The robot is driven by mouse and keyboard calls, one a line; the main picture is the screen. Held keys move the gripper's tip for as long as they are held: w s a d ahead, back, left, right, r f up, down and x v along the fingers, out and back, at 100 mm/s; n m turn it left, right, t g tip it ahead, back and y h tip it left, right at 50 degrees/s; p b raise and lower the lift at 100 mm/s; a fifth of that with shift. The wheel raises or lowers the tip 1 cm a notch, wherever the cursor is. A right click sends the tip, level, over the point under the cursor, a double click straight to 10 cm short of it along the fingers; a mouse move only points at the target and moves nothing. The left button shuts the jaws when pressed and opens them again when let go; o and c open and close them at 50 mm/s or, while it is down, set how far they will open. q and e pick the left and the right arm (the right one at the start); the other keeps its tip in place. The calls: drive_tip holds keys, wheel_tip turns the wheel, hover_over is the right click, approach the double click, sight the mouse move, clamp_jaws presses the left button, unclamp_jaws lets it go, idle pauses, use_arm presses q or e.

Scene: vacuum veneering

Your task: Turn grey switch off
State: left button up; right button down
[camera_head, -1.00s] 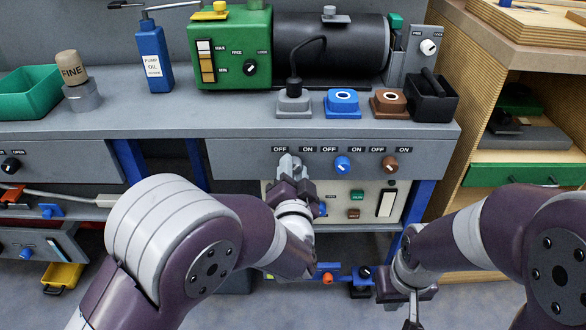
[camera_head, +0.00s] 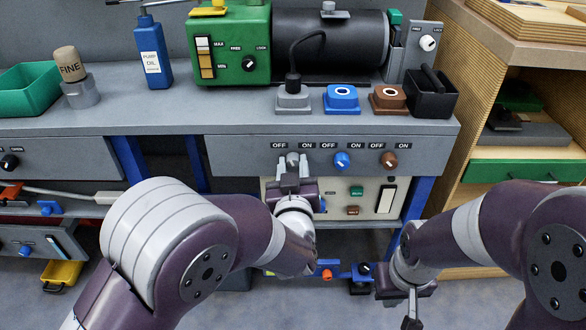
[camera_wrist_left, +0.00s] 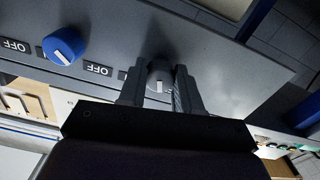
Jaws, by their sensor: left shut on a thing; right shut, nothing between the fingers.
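The grey switch (camera_head: 292,160) is a round knob on the front panel of the bench, between an OFF and an ON label. My left gripper (camera_head: 292,172) is at the panel, shut on this knob. In the left wrist view the grey switch (camera_wrist_left: 160,78) shows between the two fingers (camera_wrist_left: 160,92), with a white pointer mark on its face. Whether the pointer lines up with OFF or ON is hard to tell. My right gripper (camera_head: 413,318) is low at the right, shut and empty, away from the panel.
A blue switch (camera_head: 341,160) and a brown switch (camera_head: 388,160) sit to the right on the same panel (camera_head: 240,157); the blue one (camera_wrist_left: 64,46) also shows in the wrist view. Below is a cream control box (camera_head: 375,209) with small buttons. A wooden shelf unit (camera_head: 480,105) stands at right.

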use_arm(q)
drive_tip(key=n+b, duration=0.1)
drive_tip(key=n, duration=0.3)
drive_tip(key=shift+f+n, duration=0.1)
drive_tip(key=shift+n, duration=0.2)
drive_tip(key=shift+b, duration=0.3)
drive_tip(key=o, duration=1)
drive_tip(key=shift+o, duration=0.2)
drive_tip(key=shift+s, duration=0.1)
drive_tip(key=s+p, duration=0.4)
drive_tip(key=s, duration=0.8)
drive_tip(key=shift+s+p, duration=0.25)
drive_tip(key=shift+p, duration=0.1)
